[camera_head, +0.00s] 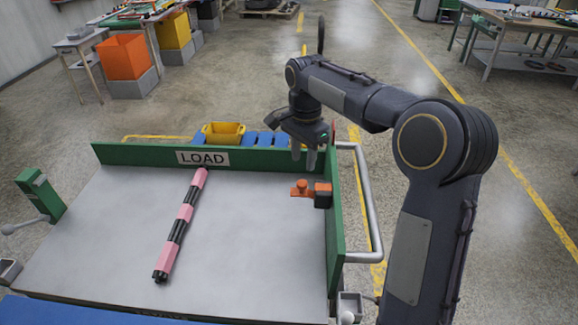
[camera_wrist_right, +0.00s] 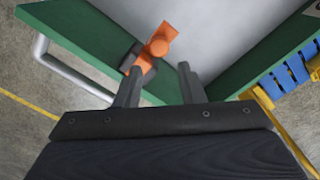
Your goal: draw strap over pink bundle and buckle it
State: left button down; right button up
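The pink bundle (camera_head: 180,222), banded pink and black, lies lengthwise on the grey bed of a cart. An orange piece with a round knob (camera_head: 302,188), apparently the strap's end, sits in a dark holder on the inside of the right green wall. My right gripper (camera_head: 303,160) is open and empty above that wall, just behind the orange piece. In the right wrist view the orange piece (camera_wrist_right: 158,46) shows beyond the parted fingertips (camera_wrist_right: 159,70), and I see no grip on it. A green post with a lever (camera_head: 40,194), perhaps the buckle, stands at the left edge. My left gripper is out of view.
The green back wall (camera_head: 130,155) carries a LOAD sign (camera_head: 203,157). A metal handrail (camera_head: 370,205) runs outside the right wall. Yellow and blue bins (camera_head: 224,133) stand behind the cart. The bed is clear on both sides of the bundle.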

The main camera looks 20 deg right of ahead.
aim_at(302, 183)
jog(key=shift+f, duration=3.8)
jog(key=shift+s+a, duration=0.1)
grip_shut()
